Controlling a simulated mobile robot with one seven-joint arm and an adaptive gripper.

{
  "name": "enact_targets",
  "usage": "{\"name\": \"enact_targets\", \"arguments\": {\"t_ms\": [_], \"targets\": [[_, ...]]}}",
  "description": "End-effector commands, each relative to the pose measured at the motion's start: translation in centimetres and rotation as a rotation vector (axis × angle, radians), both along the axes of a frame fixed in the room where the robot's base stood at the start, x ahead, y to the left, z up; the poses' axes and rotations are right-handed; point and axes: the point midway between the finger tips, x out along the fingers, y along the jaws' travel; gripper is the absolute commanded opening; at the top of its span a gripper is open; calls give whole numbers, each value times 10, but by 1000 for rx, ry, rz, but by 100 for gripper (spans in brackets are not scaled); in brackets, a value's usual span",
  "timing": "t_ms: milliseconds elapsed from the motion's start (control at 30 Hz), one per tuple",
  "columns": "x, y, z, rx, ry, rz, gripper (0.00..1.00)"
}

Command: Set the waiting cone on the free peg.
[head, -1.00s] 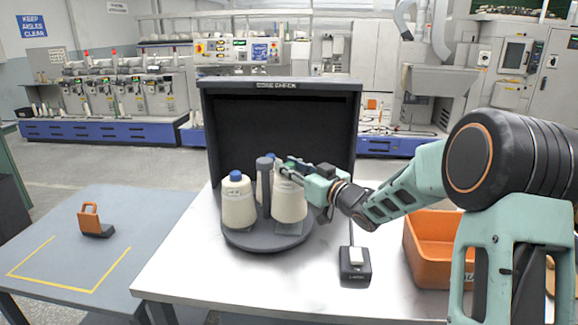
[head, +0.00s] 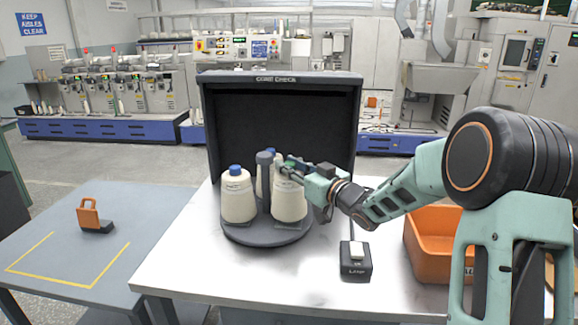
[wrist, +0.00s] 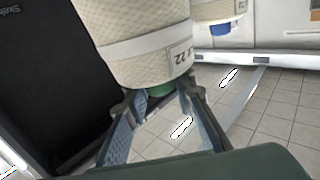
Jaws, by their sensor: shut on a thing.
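The waiting cone (head: 289,203) is a cream yarn cone with a green tip (wrist: 160,90), at the right side of the dark round tray (head: 262,239). My gripper (head: 287,169) is shut on its green tip, with a finger on each side in the wrist view (wrist: 162,105). The cone is upright, with its base at or just over a dark square pad. I cannot tell whether it rests there, and any peg under it is hidden. A blue-tipped cone (head: 238,200) stands at the tray's left, and another (head: 260,181) stands behind, partly hidden.
A dark post (head: 265,190) rises from the tray's middle, close to the held cone. A black booth (head: 280,115) stands behind. A lamp switch box (head: 356,262) and an orange bin (head: 428,240) are to the right. The table front is clear.

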Motion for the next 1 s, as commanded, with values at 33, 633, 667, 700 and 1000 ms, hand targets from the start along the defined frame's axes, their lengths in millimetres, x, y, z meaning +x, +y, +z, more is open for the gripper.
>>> {"name": "enact_targets", "arguments": {"t_ms": [33,633,667,700,1000], "targets": [[0,0,2,1,-3,0,0],[0,0,-7,1,-3,0,0],[0,0,-8,1,-3,0,0],[0,0,-9,1,-3,0,0],[0,0,-15,1,-3,0,0]]}}
